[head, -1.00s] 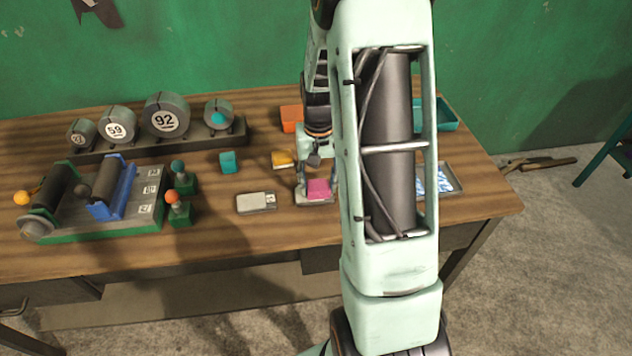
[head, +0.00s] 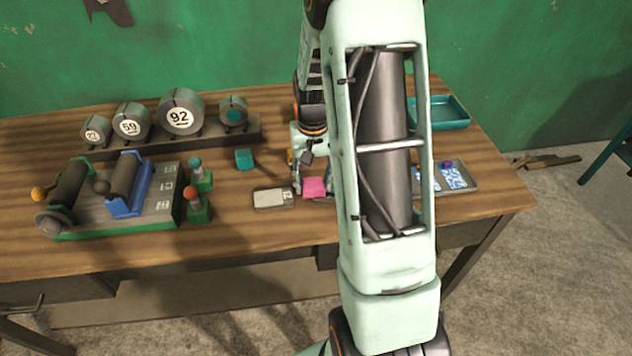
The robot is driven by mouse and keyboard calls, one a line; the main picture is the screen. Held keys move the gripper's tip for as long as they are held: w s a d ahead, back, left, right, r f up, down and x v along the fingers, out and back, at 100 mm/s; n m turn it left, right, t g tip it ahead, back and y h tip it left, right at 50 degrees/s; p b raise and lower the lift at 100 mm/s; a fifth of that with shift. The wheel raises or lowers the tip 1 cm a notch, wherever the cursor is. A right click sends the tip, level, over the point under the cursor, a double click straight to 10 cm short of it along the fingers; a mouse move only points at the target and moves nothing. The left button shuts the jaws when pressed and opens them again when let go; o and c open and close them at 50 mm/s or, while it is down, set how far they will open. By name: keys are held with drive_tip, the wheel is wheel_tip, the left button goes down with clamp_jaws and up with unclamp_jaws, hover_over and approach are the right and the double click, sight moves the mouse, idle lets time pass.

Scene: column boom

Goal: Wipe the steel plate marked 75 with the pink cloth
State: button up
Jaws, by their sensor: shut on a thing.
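My gripper (head: 312,181) is shut on the pink cloth (head: 314,187), which hangs low between its fingers near the table's front. A grey steel plate (head: 270,199) lies flat just left of the cloth, apart from it. It has a small white label at its right end, and the number is too small to read surely. A second grey plate shows in part beside and under the cloth, mostly hidden by my gripper and arm. I cannot tell whether the cloth touches it.
A teal cube (head: 245,159) and joystick-like knobs (head: 198,207) stand left of the plate. A rack of numbered rollers (head: 181,113) is at the back left. A grey tray (head: 468,178) and a teal tray (head: 450,112) lie right of my arm.

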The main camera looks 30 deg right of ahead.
drive_tip(key=r+p, duration=0.2)
drive_tip(key=r, duration=0.1)
drive_tip(key=r+p, duration=0.1)
drive_tip(key=r, duration=0.1)
drive_tip(key=shift+w+a, duration=0.15)
drive_tip(key=shift+a, duration=0.1)
drive_tip(key=shift+r+p, duration=1.05)
drive_tip(key=shift+r, duration=0.5)
